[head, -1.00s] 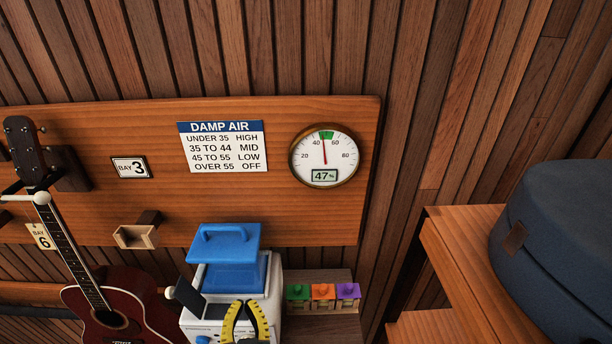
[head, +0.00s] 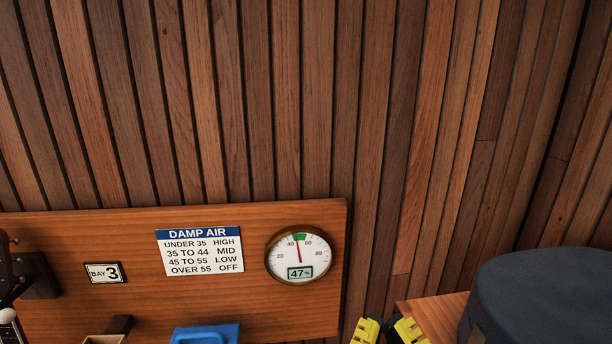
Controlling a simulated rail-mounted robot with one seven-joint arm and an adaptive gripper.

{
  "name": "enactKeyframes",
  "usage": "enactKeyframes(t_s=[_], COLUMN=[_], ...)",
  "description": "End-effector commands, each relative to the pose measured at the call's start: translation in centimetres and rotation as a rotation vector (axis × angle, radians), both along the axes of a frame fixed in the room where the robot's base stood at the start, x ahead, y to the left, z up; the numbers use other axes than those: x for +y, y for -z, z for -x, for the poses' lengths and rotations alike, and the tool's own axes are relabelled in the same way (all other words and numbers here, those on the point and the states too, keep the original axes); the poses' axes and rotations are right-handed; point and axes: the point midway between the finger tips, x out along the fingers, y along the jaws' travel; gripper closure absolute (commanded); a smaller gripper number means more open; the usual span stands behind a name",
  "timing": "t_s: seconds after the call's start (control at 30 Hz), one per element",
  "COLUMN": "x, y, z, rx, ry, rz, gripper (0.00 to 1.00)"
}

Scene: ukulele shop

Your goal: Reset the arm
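My gripper (head: 389,328) shows at the bottom edge of the head view, right of centre, as yellow and black parts. Most of it is cut off by the frame edge, so I cannot tell whether it is open or shut. No held thing is visible. It is in front of the slatted wall, below and right of the round gauge (head: 299,255), which reads 47%.
A wooden board (head: 200,295) on the wall carries a DAMP AIR sign (head: 200,251) and a BAY 3 label (head: 105,273). A blue lid (head: 206,334) shows at the bottom. A dark rounded case (head: 545,295) rests on a wooden shelf (head: 430,312) at right. The upper wall is bare.

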Motion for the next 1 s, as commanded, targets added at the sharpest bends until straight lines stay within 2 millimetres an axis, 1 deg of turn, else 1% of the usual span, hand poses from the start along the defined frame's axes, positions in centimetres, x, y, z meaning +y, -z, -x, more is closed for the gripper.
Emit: enactKeyframes(t_s=[0.03,0.07,0.17,0.2,0.3,0.4,0.5,0.67,1.0], x=[0.0,0.0,0.0,0.0,0.0,0.0,0.0,0.0,0.0], y=[-3.5,-4.6,-9.0,-10.9,-14.5,-16.5,-17.1,-16.7,-16.7], z=[0.0,0.0,0.0,0.0,0.0,0.0,0.0,0.0,0.0], rx=[-0.001,-0.001,-0.001,-0.001,0.0,0.001,0.001,0.0,0.0], ry=[-0.001,-0.001,-0.002,-0.002,-0.003,-0.004,-0.004,-0.004,-0.004], rz=[-0.002,-0.003,-0.006,-0.008,-0.011,-0.013,-0.013,-0.014,-0.014], gripper=[1.0,1.0,1.0,1.0,1.0,1.0,1.0,1.0,1.0])
